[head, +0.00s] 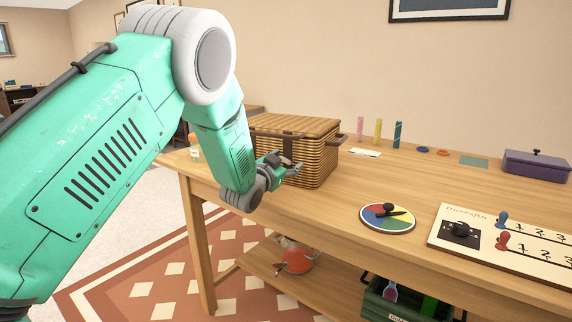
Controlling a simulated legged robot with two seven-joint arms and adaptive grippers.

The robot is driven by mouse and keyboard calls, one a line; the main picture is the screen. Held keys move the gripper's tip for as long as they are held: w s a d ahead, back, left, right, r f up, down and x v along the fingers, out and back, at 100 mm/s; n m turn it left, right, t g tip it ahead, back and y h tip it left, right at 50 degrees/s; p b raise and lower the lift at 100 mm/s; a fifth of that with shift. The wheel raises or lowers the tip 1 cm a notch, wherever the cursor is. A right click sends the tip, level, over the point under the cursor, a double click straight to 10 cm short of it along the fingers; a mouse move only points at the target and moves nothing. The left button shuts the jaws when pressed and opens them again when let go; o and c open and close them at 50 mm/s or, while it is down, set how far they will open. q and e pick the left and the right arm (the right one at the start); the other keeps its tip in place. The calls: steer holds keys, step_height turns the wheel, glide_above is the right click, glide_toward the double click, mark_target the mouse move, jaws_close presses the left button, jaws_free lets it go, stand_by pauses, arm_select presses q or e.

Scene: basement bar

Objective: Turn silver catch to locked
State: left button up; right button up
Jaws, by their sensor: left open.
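A wicker basket (318,162) with a closed lid and dark brown straps stands on the wooden table (350,199), near its left end. My left gripper (291,168) is at the basket's near side, its fingers open and close to the wicker. I cannot tell whether the fingers touch the basket. No silver catch can be made out; the gripper covers part of the basket's front. My right gripper is not in view.
A coloured spinner disc (387,226) and a white game board (500,242) with pegs lie to the right. Several small coloured cylinders (378,131) and a purple box (538,166) stand behind.

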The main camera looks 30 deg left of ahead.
arm_select(q)
steer(key=shift+a+f, duration=0.1)
steer(key=shift+a, duration=0.2)
steer(key=shift+c, duration=0.8)
steer(key=shift+a, duration=0.25)
steer(key=c, duration=1)
steer(key=shift+d, duration=0.1)
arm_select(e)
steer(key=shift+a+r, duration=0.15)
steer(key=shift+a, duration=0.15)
arm_select(q)
steer(key=shift+d, duration=0.15)
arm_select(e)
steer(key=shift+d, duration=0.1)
arm_select(q)
steer(key=m+p, duration=0.1)
steer(key=m, duration=0.1)
steer(key=shift+m, duration=0.4)
steer(key=m, duration=0.3)
steer(key=shift+m+p, duration=0.3)
steer(key=shift+p, duration=0.1)
steer(key=m, duration=0.3)
steer(key=shift+d+f+m, duration=0.1)
steer(key=shift+f+m, duration=0.05)
steer(key=shift+m, duration=0.15)
steer(key=shift+f+m, duration=0.1)
steer(key=shift+m, duration=1.7)
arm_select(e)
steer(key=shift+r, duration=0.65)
